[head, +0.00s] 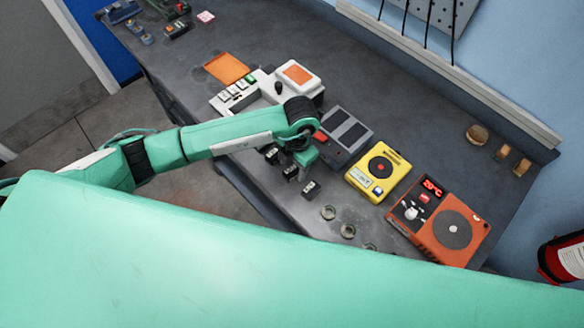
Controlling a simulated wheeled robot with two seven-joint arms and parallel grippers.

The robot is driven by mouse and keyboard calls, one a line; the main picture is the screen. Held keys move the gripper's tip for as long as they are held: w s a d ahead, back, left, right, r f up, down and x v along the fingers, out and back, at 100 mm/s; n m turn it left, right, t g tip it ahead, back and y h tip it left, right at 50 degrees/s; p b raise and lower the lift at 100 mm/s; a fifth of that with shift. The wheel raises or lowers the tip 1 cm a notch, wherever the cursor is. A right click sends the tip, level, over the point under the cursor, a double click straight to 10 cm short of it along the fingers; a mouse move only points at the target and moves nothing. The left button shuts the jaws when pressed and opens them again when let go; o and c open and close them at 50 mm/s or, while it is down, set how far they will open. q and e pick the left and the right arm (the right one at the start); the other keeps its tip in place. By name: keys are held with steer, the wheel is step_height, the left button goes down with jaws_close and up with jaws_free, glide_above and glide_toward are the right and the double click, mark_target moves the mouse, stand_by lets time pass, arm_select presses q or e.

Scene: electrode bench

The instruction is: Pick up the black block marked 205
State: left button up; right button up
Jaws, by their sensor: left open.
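A small black block (311,189) with a pale label on top sits near the bench's front edge. Its marking is too small to read, so I cannot tell which block is 205. Two more small dark shapes, at the upper left (271,154) and nearer (290,171), look like similar blocks. My left gripper (303,170) points down among them, just above and left of the labelled block. It is open, and its fingertips are hard to make out. It appears to hold nothing. My right gripper is not in view.
On the grey bench (400,110) stand a grey device (345,134), a yellow device (380,173) and an orange hotplate (440,222) with a red display. A white instrument (297,78) stands behind my arm. Several small round pieces (328,212) lie along the front edge.

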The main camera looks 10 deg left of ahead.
arm_select(q)
steer(key=shift+f, duration=0.9)
steer(key=shift+c, duration=0.4)
steer(key=shift+s, duration=0.1)
steer(key=c, duration=1.1)
jaws_close()
steer(key=shift+r, duration=0.1)
